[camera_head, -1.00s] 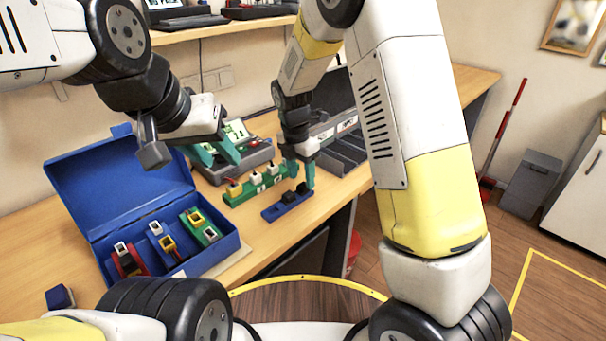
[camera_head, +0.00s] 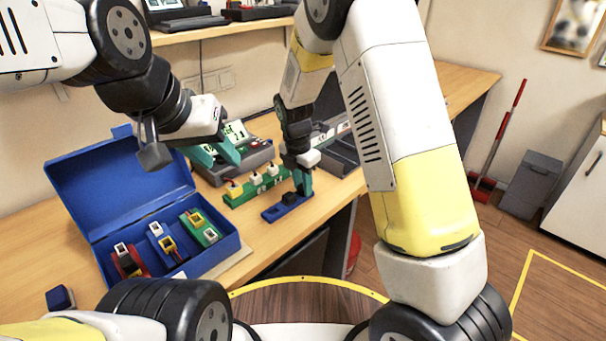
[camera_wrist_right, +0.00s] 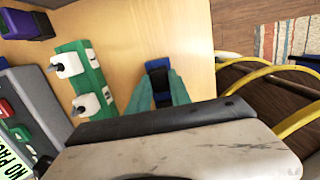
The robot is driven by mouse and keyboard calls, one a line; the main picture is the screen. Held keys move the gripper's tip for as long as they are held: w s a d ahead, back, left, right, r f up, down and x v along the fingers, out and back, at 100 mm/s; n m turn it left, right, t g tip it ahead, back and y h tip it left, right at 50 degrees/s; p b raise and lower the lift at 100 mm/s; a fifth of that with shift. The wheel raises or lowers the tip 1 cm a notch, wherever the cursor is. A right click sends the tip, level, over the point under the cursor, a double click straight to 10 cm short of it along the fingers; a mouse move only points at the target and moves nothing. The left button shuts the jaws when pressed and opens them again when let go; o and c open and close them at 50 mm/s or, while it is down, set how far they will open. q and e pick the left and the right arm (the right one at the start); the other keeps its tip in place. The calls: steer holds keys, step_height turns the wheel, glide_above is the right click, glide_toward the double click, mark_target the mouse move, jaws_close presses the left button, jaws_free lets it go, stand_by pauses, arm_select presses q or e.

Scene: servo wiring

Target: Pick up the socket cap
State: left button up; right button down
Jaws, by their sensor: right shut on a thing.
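My left gripper (camera_head: 216,153) is open and empty, above the grey device.
A green strip (camera_head: 238,197) with several white-topped pieces lies just behind the blue strip. An open blue box (camera_head: 222,257) with colored connectors stands at left. A grey device (camera_head: 255,159) and a dark tray (camera_head: 345,158) are behind. Bare table lies between box and strip.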

steer(key=shift+r, duration=0.65)
step_height(320, 180, up, 2)
steer(key=shift+r, duration=0.1)
steer(key=s+a+r, duration=0.1)
steer(key=s, duration=1.5)
steer(key=shift+a+r, duration=0.25)
steer(key=shift+a, duration=0.05)
